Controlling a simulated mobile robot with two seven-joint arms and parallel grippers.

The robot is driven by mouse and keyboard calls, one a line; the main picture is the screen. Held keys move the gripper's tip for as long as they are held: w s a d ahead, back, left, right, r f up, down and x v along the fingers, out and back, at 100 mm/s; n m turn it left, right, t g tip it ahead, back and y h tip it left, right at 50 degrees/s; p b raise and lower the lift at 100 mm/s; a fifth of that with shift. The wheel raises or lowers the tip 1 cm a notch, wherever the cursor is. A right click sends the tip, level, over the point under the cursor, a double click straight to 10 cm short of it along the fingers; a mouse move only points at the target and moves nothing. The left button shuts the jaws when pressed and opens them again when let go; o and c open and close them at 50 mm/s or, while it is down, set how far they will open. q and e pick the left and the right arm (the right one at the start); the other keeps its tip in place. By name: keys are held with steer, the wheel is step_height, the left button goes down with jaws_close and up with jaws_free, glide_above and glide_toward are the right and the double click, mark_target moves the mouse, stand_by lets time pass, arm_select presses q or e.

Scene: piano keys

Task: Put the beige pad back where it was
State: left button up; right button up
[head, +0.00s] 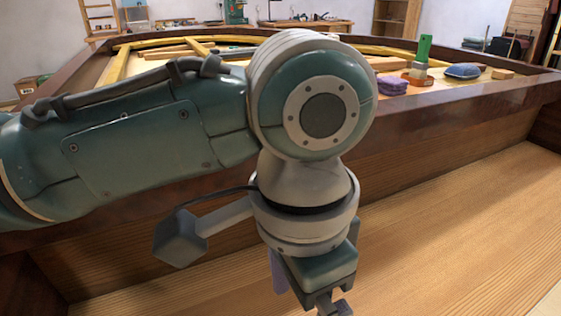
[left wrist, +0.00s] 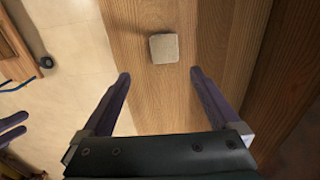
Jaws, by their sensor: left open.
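The beige pad (left wrist: 164,48), a small squarish block, lies on a wooden board (left wrist: 143,20) in the left wrist view. I do not see it in the head view. My left gripper (left wrist: 160,73) is open and empty, with its two purple fingers apart and the pad just beyond the fingertips, roughly centred between them. In the head view my left arm hangs down over the wooden ledge (head: 440,240), and its gripper is partly cut off at the bottom edge. Purple fingers at the left edge of the left wrist view look like my right gripper (left wrist: 12,128), mostly cut off.
On the piano's top are purple pads (head: 392,87), a green-handled brush (head: 422,52), an orange-brown block (head: 418,80), a blue pouch (head: 463,71) and a wooden block (head: 503,73). A dark rim (head: 450,111) edges it. The ledge's right part is clear.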

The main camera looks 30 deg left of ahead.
arm_select(q)
steer(key=s+d+n+t+h, duration=0.1)
steer(key=s+d+h, duration=0.2)
steer(key=s, duration=0.2)
steer(key=s+a+n+y, duration=0.1)
steer(key=s+a, duration=0.1)
steer(key=a, duration=0.2)
steer(key=s+a+n+t+y, duration=0.1)
steer(key=s+a+n, duration=0.1)
steer(key=a, duration=0.2)
steer(key=s+a+n+t+y, duration=0.1)
steer(key=s+a, duration=0.1)
steer(key=a, duration=0.3)
steer(key=shift+s+f+n, duration=0.15)
steer(key=shift+s+n, duration=0.15)
steer(key=shift+s, duration=0.1)
steer(key=shift+d, duration=0.1)
